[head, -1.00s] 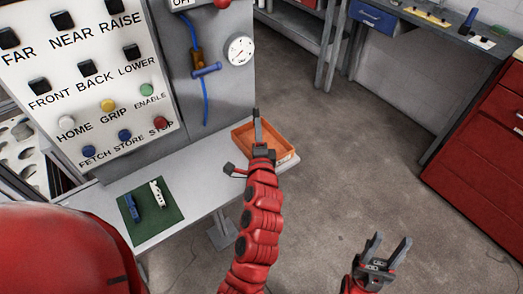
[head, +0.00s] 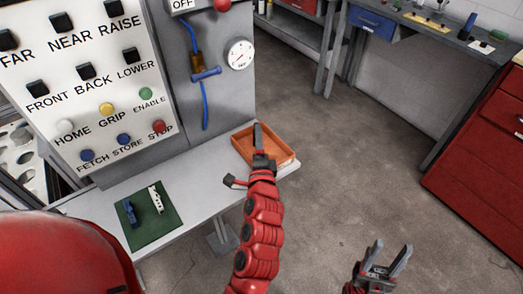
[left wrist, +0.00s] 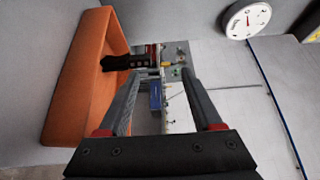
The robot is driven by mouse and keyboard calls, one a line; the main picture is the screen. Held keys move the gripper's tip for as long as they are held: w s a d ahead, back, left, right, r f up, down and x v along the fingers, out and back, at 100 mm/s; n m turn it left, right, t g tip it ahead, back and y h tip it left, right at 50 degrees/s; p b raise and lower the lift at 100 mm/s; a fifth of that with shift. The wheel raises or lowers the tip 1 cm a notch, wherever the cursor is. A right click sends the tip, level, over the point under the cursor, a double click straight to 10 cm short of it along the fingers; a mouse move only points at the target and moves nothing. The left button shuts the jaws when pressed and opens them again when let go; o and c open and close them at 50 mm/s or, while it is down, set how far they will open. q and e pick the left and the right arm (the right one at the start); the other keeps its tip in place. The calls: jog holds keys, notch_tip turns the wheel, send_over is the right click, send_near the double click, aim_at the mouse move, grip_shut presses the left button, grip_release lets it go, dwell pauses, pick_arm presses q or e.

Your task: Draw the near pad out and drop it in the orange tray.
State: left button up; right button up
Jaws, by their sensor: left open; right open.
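The orange tray (head: 282,146) sits at the right end of the grey bench. In the head view my left gripper (head: 259,130) overlaps it; in the left wrist view the tray (left wrist: 68,95) lies to the left of the fingers. My left gripper (left wrist: 162,85) is open, with its two fingers apart and nothing held between them. My right gripper (head: 386,248) is open and empty, over the floor at lower right. I cannot make out the near pad in either view; it may be hidden behind the control panel.
A control panel (head: 75,75) with labelled buttons stands at left. A green mat (head: 160,222) on the bench holds a blue piece (head: 130,212) and a white piece (head: 156,198). A gauge (head: 240,54) is above the tray. Open floor (head: 330,180) lies to the right.

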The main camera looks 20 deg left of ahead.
pick_arm(q)
jog(key=v, duration=1.6)
